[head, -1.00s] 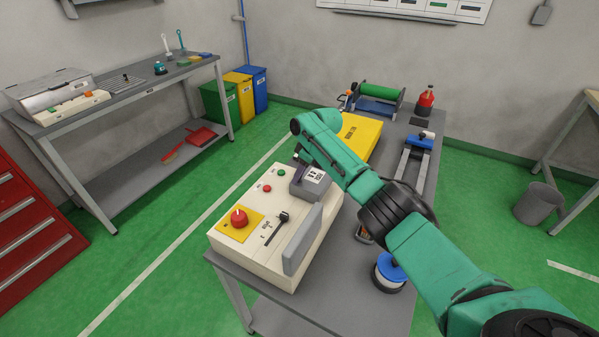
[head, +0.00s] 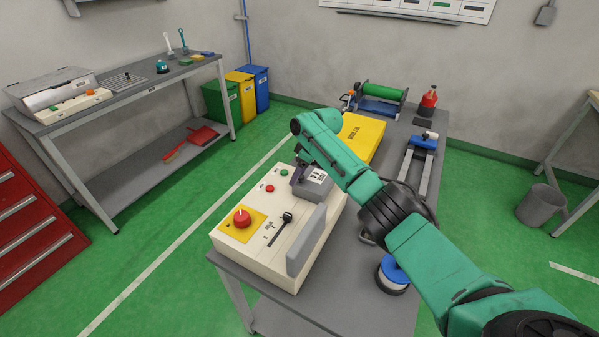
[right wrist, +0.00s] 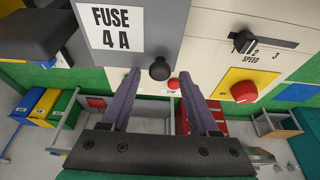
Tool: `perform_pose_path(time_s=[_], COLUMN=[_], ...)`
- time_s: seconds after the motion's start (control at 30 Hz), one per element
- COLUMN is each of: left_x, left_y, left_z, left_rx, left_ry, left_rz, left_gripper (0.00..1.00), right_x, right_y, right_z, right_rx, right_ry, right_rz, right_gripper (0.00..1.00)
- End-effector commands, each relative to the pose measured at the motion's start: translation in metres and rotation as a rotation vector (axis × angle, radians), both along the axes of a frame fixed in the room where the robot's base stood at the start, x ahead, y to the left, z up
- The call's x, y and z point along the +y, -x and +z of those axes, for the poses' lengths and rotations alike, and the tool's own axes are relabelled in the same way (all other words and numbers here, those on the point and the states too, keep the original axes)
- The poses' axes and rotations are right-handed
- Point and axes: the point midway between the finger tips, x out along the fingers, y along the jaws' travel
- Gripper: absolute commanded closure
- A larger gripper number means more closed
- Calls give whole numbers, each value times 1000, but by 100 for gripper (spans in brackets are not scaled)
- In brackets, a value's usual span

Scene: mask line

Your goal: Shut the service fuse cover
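The service fuse cover (head: 314,190) is a grey block with a white label on the cream machine (head: 237,236). In the right wrist view the cover (right wrist: 135,70) reads "FUSE 4 A" and has a black knob (right wrist: 160,68) at its lower edge. My right gripper (head: 298,178) is at the cover's left side in the head view. In the right wrist view its purple fingers (right wrist: 159,77) are open, with the knob showing between and just past their tips. Contact cannot be told. Whether the cover stands ajar is unclear. My left gripper is out of view.
The machine carries a red knob (head: 241,218), a black speed lever (head: 286,217) and an upright grey panel (head: 306,242). A yellow case (head: 368,136) lies behind it. A dark block (right wrist: 40,35) fills the wrist view's upper left corner.

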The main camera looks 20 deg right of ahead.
Motion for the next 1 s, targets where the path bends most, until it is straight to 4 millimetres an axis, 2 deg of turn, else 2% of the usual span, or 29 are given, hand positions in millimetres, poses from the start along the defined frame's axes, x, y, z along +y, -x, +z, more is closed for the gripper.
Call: perform_pose_path(time_s=[0.13,0.23,0.5,0.6,0.7,0.8,1.0], left_x=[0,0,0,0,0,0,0], left_y=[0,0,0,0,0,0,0], left_z=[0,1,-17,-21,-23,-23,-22], left_rx=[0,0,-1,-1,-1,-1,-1], left_ry=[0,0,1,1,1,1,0], left_rz=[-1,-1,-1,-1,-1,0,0], left_gripper=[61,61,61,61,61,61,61], right_x=[-2,-5,-21,-26,-28,-29,-29], right_y=[2,6,24,31,35,36,37], right_z=[7,21,91,114,129,136,136], right_rx=[0,0,-5,-4,-2,0,0], right_ry=[0,0,2,2,2,1,1], right_rz=[0,1,1,0,1,2,2], right_gripper=[39,39,39,39,39,39,39])
